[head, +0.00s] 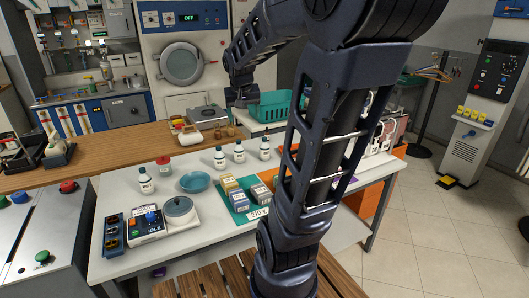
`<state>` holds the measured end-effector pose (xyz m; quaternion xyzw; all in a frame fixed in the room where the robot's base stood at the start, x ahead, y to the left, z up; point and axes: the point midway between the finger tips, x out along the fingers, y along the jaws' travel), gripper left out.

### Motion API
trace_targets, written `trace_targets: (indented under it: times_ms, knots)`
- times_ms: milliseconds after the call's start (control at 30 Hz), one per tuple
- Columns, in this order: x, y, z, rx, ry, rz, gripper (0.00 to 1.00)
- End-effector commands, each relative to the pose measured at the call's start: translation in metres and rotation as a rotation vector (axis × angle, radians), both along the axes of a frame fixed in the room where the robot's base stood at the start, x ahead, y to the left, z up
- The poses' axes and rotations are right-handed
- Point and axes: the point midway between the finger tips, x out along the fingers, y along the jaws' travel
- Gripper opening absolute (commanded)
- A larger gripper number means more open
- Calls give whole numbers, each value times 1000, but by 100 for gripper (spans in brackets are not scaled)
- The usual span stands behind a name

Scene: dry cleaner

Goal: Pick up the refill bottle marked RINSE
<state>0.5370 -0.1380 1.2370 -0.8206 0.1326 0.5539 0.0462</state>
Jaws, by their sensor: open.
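Several small white bottles with dark caps stand upright on the white table: one at the left (146,181), one in the middle (219,158), one right of it (239,152) and one near my arm (264,149). Their labels are too small to read, so I cannot tell which is marked RINSE. My gripper (241,104) is open, small in the picture, and hangs above and behind the bottles. I see nothing held in it. My arm hides part of the table's right side.
Small boxes (238,200) sit on a green mat (236,216). Floor at right (440,220) is clear.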

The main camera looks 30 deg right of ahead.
Motion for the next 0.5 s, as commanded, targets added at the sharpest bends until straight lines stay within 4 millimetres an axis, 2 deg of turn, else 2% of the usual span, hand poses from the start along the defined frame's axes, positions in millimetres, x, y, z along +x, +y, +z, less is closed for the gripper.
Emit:
trace_targets:
  times_ms: [100,267,500]
  knots:
    - [35,-17,-8,-7,6,-50,74]
    - [79,-40,-20,-14,4,-112,74]
    - [142,-78,-50,-15,1,-201,74]
